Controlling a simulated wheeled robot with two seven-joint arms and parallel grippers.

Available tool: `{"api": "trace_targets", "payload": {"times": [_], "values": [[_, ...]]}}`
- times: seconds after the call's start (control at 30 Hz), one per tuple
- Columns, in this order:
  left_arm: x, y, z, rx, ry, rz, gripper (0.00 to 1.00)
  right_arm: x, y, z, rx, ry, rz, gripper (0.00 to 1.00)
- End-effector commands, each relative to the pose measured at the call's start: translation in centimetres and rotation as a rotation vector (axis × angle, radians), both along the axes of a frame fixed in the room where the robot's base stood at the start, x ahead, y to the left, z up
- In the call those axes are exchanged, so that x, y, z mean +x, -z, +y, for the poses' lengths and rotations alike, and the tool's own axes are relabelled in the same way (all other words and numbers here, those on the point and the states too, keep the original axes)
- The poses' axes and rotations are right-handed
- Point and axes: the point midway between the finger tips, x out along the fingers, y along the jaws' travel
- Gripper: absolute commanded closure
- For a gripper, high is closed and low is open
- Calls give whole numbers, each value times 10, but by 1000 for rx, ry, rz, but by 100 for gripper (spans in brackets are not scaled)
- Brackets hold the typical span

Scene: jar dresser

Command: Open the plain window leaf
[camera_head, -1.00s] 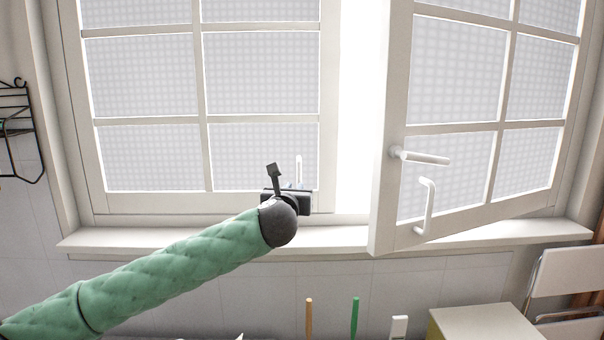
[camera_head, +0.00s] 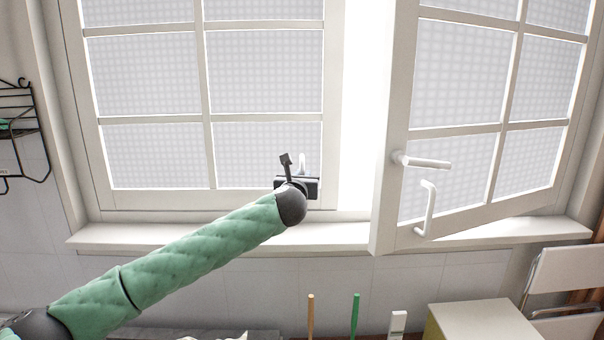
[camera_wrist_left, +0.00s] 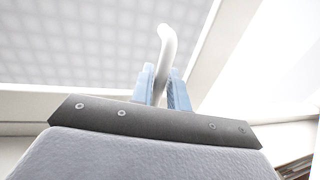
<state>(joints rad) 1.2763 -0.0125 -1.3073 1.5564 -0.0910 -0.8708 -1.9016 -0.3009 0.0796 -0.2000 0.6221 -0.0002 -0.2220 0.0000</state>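The plain window leaf (camera_head: 264,140) is the left one, white with several frosted panes, and looks flush with its frame. Its white pull handle (camera_head: 302,163) is near its lower right corner, partly hidden by my gripper. In the left wrist view, this handle (camera_wrist_left: 166,45) rises between the two bluish fingers. My left gripper (camera_head: 301,182) is at the handle, with the fingers (camera_wrist_left: 163,88) close on both sides, seemingly closed on it. Contact is hard to see. My right gripper is not in view.
The right leaf (camera_head: 396,190) stands swung into the room, with a lever handle (camera_head: 422,161) and a pull handle (camera_head: 428,207). A bright gap separates the leaves. The sill (camera_head: 190,235) runs below. A wire rack (camera_head: 22,140) hangs at left; a cabinet (camera_head: 480,320) stands lower right.

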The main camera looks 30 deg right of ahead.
Motion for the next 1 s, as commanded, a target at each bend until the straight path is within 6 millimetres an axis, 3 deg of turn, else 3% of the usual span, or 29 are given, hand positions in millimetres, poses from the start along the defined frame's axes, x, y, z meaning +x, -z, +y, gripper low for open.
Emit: {"api": "trace_targets", "payload": {"times": [0.27, 0.37, 0.67, 0.87, 1.0], "values": [[1, 1, 0, 0, 0, 0, 83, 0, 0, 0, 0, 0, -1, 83], [1, 0, 0, 0, 0, 0, 100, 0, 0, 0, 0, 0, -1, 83], [-2, 0, 2, -1, 4, -1, 100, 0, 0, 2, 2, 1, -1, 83], [-19, 0, 13, -1, 36, -1, 100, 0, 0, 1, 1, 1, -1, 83], [-43, -1, 28, 0, 79, -2, 100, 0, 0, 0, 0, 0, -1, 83]]}}
